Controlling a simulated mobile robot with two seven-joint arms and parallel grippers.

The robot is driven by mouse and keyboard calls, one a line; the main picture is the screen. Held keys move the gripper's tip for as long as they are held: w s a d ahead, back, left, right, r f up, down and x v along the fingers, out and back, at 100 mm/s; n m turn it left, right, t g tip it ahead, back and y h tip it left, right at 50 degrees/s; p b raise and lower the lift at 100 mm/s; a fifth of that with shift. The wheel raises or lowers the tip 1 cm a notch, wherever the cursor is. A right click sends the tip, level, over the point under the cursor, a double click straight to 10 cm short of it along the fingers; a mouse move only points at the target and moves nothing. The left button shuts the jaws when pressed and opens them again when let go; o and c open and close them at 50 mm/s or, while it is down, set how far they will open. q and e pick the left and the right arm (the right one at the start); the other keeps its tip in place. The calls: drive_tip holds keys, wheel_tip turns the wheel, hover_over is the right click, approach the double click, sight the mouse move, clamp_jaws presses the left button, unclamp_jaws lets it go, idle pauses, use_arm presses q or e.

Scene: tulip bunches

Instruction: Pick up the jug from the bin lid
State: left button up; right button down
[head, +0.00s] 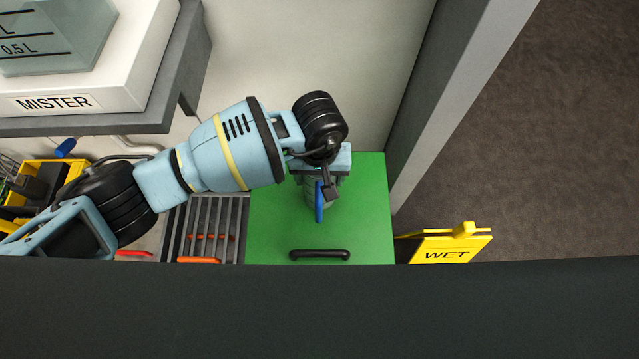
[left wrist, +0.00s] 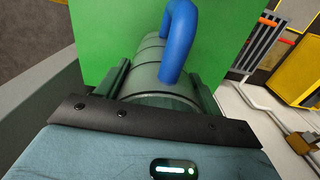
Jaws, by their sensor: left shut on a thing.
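The jug (head: 310,197) is a ribbed, grey-green, see-through vessel with a blue handle (head: 319,203). It is over the green bin lid (head: 270,220), partly hidden under my left wrist in the head view. My left gripper (head: 321,180) is shut on the jug from above. In the left wrist view the jug (left wrist: 160,75) sits between the two fingers, with its blue handle (left wrist: 178,40) rising beside it. I cannot tell whether the jug touches the lid. My right gripper is not in view.
A black handle (head: 319,255) is at the lid's near edge. A grey slatted rack (head: 204,220) lies left of the lid. A yellow WET sign (head: 445,248) stands right. A grey shelf (head: 190,60) with a white MISTER box (head: 130,70) is upper left.

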use_arm(q)
drive_tip(key=shift+r, duration=0.1)
clamp_jaws()
